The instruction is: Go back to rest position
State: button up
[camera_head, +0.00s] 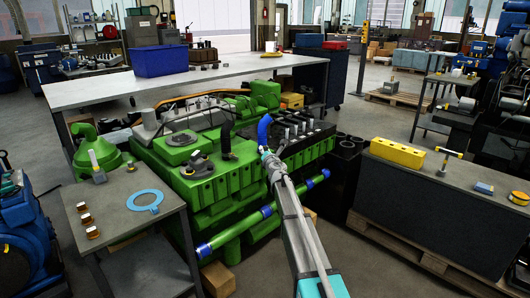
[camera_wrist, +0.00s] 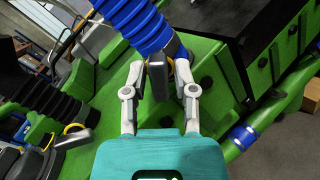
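My gripper (camera_wrist: 159,72) shows in the wrist view with its two fingers apart. A dark grey block (camera_wrist: 158,80) stands between the fingertips with visible gaps on both sides; I cannot tell how far below them it is. A ribbed blue hose (camera_wrist: 138,22) runs just ahead of the fingertips. In the head view, my arm reaches from the bottom edge to the green engine (camera_head: 205,185), and my gripper (camera_head: 268,158) is close to the lower end of the blue hose (camera_head: 264,131). The fingertips are too small to judge there.
A black ribbed hose (camera_wrist: 40,92) lies left of my gripper. A green pipe with blue sleeves (camera_head: 268,211) runs along the engine's near side. A small table (camera_head: 120,205) stands left, and a dark bench with a yellow block (camera_head: 397,153) stands right. Open floor (camera_head: 375,265) lies at lower right.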

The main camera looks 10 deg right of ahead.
jog(key=shift+o, duration=0.2)
jog(key=shift+s+d, duration=0.15)
jog(key=shift+s, duration=1)
jog(key=o, duration=0.6)
jog(key=shift+o, duration=0.2)
jog(key=shift+s+d, duration=0.15)
jog(key=shift+s, duration=1.1)
jog(key=shift+s+d, duration=0.1)
jog(key=shift+s, duration=1.15)
